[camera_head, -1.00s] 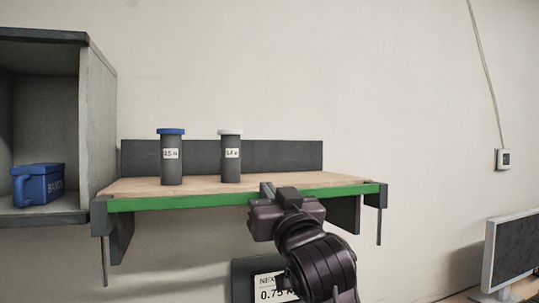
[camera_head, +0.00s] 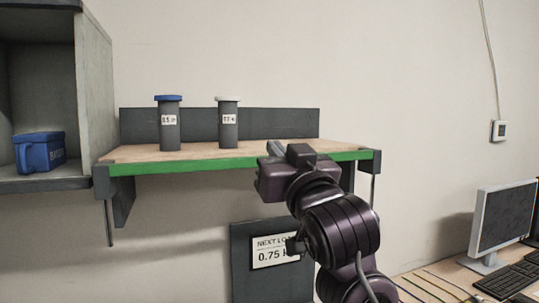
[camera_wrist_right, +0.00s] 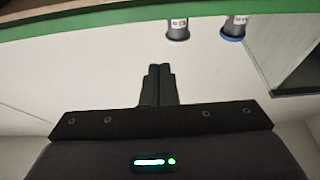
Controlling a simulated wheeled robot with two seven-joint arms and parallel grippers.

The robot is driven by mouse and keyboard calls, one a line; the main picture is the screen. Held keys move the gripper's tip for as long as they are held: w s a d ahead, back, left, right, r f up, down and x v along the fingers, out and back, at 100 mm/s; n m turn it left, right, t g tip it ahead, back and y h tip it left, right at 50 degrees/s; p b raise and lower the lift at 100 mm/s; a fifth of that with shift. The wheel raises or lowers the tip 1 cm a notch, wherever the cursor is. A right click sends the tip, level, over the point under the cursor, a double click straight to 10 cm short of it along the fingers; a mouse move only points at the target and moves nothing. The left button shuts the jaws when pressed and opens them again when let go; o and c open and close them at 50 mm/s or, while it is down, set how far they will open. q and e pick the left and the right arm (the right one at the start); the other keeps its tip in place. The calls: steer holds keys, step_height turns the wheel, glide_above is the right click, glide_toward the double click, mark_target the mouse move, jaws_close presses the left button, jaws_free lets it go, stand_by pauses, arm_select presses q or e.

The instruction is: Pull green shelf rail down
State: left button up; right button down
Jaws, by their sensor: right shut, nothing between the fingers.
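The green shelf rail (camera_head: 185,165) runs along the front edge of the wooden shelf (camera_head: 195,152) in the head view. It also shows as a green band across the top of the right wrist view (camera_wrist_right: 130,22). My right gripper (camera_head: 274,149) is in front of the rail, right of its middle, with its fingertips at about shelf-top height and hiding part of the rail. In the wrist view its two dark fingers (camera_wrist_right: 158,84) are together, empty, with a gap in the picture between them and the rail. Contact is not visible. My left gripper is not in view.
A blue-capped canister (camera_head: 169,125) and a white-capped canister (camera_head: 228,125) stand on the shelf. A grey cabinet (camera_head: 93,85) holding a blue box (camera_head: 42,153) is at left. A sign (camera_head: 272,250) is below the shelf; a monitor (camera_head: 502,220) stands at lower right.

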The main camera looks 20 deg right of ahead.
steer(key=b+v, duration=0.1)
steer(key=v, duration=0.3)
steer(key=shift+r, duration=0.15)
steer(key=shift+w, duration=0.1)
